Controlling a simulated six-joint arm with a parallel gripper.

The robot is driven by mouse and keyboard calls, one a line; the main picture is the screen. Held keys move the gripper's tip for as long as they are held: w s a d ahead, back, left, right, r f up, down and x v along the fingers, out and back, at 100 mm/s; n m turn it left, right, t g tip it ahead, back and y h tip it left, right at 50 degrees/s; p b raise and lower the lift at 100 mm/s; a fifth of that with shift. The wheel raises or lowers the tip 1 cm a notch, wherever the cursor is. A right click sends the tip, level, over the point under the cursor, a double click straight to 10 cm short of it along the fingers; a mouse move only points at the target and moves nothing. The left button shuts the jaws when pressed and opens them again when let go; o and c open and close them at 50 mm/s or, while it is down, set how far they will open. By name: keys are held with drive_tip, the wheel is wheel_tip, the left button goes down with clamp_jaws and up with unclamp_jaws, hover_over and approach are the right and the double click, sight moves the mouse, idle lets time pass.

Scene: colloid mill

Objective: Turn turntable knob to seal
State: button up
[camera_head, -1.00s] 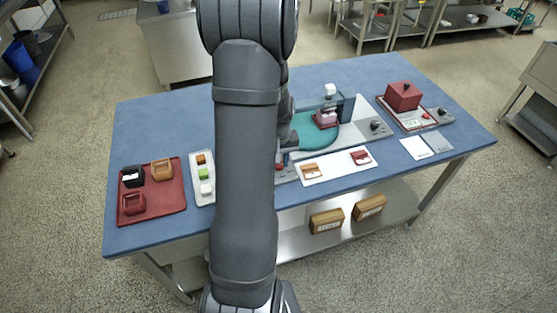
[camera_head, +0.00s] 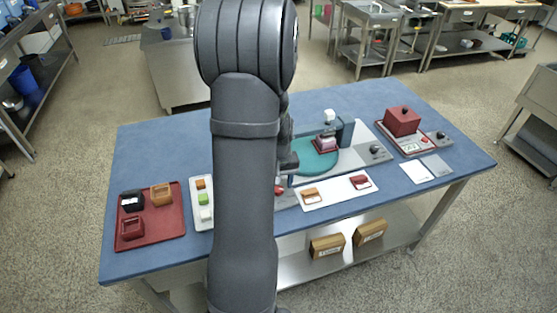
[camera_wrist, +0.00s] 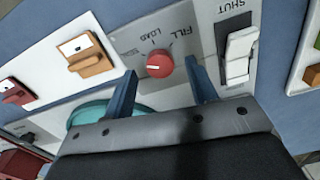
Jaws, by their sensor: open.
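The red turntable knob (camera_wrist: 159,63) sits on a grey panel (camera_wrist: 125,40) in the wrist view. A pale mark shows on the knob's left side. My gripper (camera_wrist: 160,74) is open, with one blue finger on each side of the knob in the picture. I cannot tell whether the fingers touch it. The teal turntable (camera_head: 316,158) is in the head view, with a pink-and-red block (camera_head: 326,144) on it. My arm hides part of the panel there.
A white switch (camera_wrist: 240,52) marked SHUT stands close right of the knob. A white plate (camera_wrist: 75,65) with orange and red handled pieces lies to the left. In the head view, a red tray (camera_head: 178,225) holds several containers, and a red box (camera_head: 402,121) stands at right.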

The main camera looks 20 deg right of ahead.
wheel_tip(320, 180, up, 16)
idle(0.3)
drive_tip(key=shift+f, duration=0.15)
wheel_tip(320, 180, down, 17)
drive_tip(key=shift+f, duration=0.1)
idle(0.8)
